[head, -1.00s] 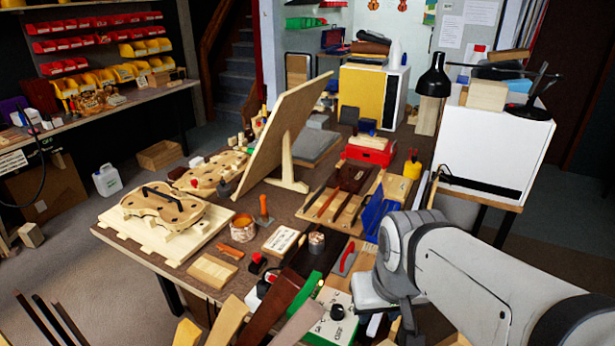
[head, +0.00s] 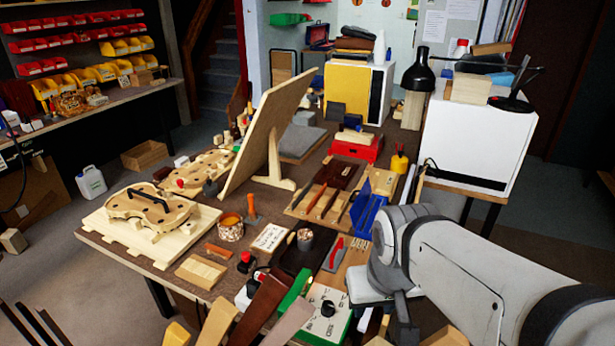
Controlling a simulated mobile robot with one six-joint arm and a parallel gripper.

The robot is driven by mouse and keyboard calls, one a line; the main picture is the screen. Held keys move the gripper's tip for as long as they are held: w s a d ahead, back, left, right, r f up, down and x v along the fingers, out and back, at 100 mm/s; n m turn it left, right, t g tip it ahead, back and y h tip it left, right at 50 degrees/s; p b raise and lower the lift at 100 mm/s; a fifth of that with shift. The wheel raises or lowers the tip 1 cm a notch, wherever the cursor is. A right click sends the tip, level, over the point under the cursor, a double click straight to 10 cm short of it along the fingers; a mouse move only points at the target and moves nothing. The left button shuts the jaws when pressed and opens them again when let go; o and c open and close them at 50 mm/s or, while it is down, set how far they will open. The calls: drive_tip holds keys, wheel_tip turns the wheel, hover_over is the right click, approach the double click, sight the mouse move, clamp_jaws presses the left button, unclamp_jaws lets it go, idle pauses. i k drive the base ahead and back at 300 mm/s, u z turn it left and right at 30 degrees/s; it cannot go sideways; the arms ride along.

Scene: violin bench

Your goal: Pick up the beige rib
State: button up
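Several long strips stand at the near edge of the bench. One is pale beige wood (head: 218,322), one is dark brown (head: 260,308), and one is pinkish beige (head: 288,322). I cannot tell for sure which of them is the beige rib; their lower ends are cut off by the frame. My arm comes in from the right, and its wrist is over the bench's right side, right of the strips. My gripper (head: 403,312) points down below the wrist, only partly seen, and its fingertips are not clear. Nothing is visibly held.
A green box with a black knob (head: 327,308) is close right of the strips. Violin bodies (head: 150,208), a leaning board (head: 268,125), a red box (head: 357,148) and many tools crowd the bench (head: 150,262). A white cabinet (head: 478,140) stands behind my arm.

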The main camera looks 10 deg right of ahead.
sight(346, 206)
drive_tip(key=k, duration=1.3)
drive_tip(key=z, duration=0.65)
drive_tip(key=i, duration=1.2)
drive_tip(key=z, duration=0.3)
drive_tip(key=i, duration=1.4)
drive_tip(key=u, duration=0.6)
drive_tip(key=k, duration=0.85)
drive_tip(key=u, duration=0.2)
drive_tip(key=i, duration=0.4)
drive_tip(key=z, duration=0.05)
